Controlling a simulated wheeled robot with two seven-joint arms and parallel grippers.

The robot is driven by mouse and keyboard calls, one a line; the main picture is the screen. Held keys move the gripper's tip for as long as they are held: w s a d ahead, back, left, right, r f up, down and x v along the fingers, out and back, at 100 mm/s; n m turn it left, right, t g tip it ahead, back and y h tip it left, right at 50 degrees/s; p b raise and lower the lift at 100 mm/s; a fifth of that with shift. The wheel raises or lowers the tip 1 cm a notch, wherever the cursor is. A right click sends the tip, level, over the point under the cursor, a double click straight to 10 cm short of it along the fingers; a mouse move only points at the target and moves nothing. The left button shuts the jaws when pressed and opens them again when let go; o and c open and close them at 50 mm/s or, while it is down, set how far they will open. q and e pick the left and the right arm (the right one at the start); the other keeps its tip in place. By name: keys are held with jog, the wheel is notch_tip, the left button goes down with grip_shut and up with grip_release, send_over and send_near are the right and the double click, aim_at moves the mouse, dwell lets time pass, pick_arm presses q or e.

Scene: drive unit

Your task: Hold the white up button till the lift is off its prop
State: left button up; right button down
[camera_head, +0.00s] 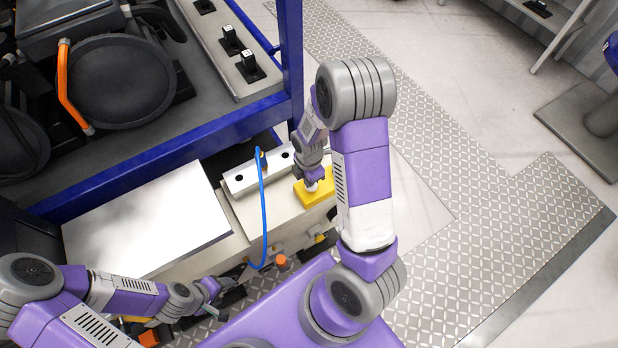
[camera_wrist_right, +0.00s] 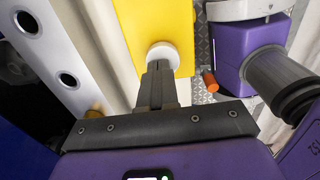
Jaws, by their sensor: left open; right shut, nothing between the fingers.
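The yellow control box (camera_head: 318,190) sits on the pale bench top, beside my right arm. Its round white button (camera_wrist_right: 163,53) shows in the right wrist view. My right gripper (camera_head: 317,178) is shut and empty, pointing down at the box. In the right wrist view its fingertips (camera_wrist_right: 158,66) overlap the near edge of the white button; whether it is pressed in I cannot tell. My left gripper (camera_head: 218,291) is open and empty, low at the front, away from the box. I cannot make out the lift's prop.
A blue frame (camera_head: 165,155) carries dark machinery at upper left. A bright flat panel (camera_head: 150,222) and a grey bar with holes (camera_head: 255,175) lie beside the box. A blue hose (camera_head: 264,220) hangs over the bench front. Patterned floor plates (camera_head: 480,240) are clear at right.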

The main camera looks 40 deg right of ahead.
jog(key=shift+s+f+b, duration=0.1)
jog(key=shift+f+b, duration=0.25)
jog(key=shift+f, duration=0.35)
jog(key=shift+s+a, duration=0.15)
jog(key=shift+s, duration=0.15)
jog(key=shift+f, duration=0.15)
jog(key=shift+w+r+p, duration=0.1)
jog(key=shift+r+p, duration=0.4)
jog(key=shift+r, duration=0.1)
jog(key=r+p, duration=0.2)
jog(key=r, duration=0.1)
jog(key=r+p, duration=0.1)
jog(key=shift+w+r, duration=0.15)
jog(key=shift+w, duration=0.1)
notch_tip(320, 180, up, 10)
jog(key=p, duration=0.3)
